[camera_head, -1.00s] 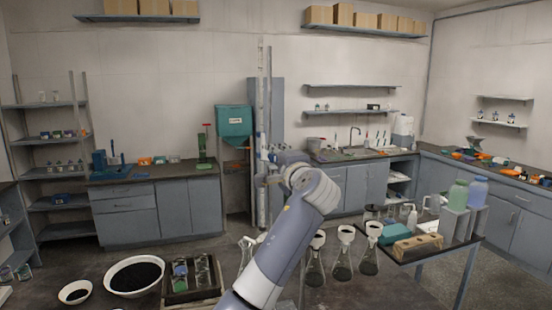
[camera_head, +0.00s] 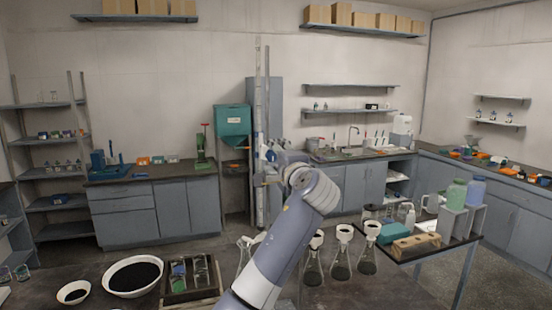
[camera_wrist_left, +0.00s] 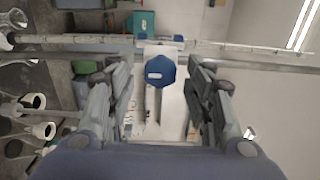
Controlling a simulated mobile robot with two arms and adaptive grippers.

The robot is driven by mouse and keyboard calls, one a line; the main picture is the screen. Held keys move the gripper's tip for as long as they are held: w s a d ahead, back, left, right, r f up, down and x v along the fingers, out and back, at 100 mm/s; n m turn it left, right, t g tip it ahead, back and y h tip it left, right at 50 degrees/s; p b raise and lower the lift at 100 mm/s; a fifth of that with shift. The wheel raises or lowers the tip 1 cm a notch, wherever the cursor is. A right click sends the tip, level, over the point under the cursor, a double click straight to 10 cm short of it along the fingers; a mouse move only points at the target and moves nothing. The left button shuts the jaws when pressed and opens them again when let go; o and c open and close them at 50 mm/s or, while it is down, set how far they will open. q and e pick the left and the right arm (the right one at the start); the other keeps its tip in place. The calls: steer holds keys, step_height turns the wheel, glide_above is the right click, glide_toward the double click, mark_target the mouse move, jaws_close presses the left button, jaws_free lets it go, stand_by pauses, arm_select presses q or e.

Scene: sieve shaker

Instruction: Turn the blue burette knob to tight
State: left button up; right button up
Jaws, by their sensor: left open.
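The blue burette knob (camera_wrist_left: 160,71) shows in the left wrist view as a blue, many-sided cap on a pale mount. The burette (camera_wrist_left: 230,47) is a long thin glass tube lying across that view behind the knob. In the head view, the burette (camera_head: 259,90) stands upright beyond my left arm. My left gripper (camera_wrist_left: 156,78) is open, with one finger on each side of the knob and a visible gap on both sides. In the head view, the left gripper (camera_head: 268,165) is at the burette, partly hidden by my own wrist. My right gripper is not in view.
Flasks with funnels (camera_head: 341,258) stand on the near bench, right of my left arm. A tray of small bottles (camera_head: 208,296) and a bowl of dark grains (camera_head: 133,277) are to its left. A side table (camera_head: 462,246) is at the right.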

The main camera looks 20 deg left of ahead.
arm_select(q)
steer(key=v, duration=1.2)
steer(key=shift+w, duration=0.1)
